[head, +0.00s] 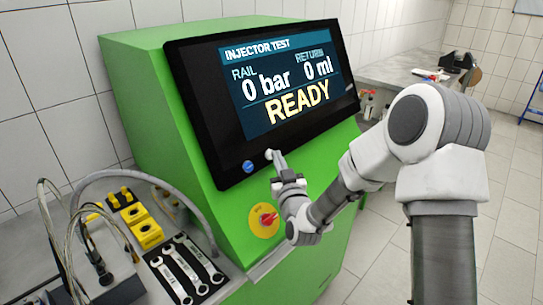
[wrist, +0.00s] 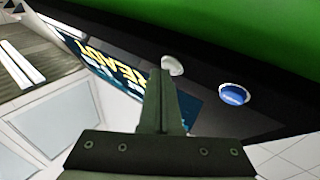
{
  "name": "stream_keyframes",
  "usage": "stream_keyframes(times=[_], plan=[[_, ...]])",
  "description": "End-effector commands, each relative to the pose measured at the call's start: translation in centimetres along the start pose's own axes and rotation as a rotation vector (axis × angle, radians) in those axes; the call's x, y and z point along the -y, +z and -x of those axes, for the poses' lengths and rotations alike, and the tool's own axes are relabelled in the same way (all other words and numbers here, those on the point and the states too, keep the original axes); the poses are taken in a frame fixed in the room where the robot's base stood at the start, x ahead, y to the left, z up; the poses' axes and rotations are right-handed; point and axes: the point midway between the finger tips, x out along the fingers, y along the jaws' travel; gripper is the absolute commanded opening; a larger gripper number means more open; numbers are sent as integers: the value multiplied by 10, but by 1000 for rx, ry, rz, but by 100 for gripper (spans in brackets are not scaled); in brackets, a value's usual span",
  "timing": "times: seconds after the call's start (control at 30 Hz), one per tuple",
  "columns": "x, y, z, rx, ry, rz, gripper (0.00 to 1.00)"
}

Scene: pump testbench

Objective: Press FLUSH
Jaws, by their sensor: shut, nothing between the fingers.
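The green test bench has a black panel with two round buttons below its screen: a white one (head: 269,154) and a blue one (head: 248,167). I cannot read a FLUSH label on either. My gripper (head: 279,156) is shut and empty, its tip right beside the white button. In the wrist view, the closed fingertips (wrist: 165,75) lie just in front of the white button (wrist: 173,65); I cannot tell whether they touch. The blue button (wrist: 234,94) stands clear to the right there. The screen (head: 285,80) reads INJECTOR TEST, RAIL 0 bar, RETURN 0 ml, READY.
A red knob on a yellow disc (head: 265,219) sits on the green front below my gripper. A side bench at lower left holds wrenches (head: 185,270), yellow blocks (head: 145,228) and hoses. Another worktop (head: 395,68) stands behind my arm. Floor is open at right.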

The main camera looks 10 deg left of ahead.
Motion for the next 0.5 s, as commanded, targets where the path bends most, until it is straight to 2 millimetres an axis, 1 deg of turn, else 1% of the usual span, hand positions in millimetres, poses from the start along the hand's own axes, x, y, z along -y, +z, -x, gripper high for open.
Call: stream_keyframes(times=[0.5], plan=[[3,2,-4,0,-1,0,0]])
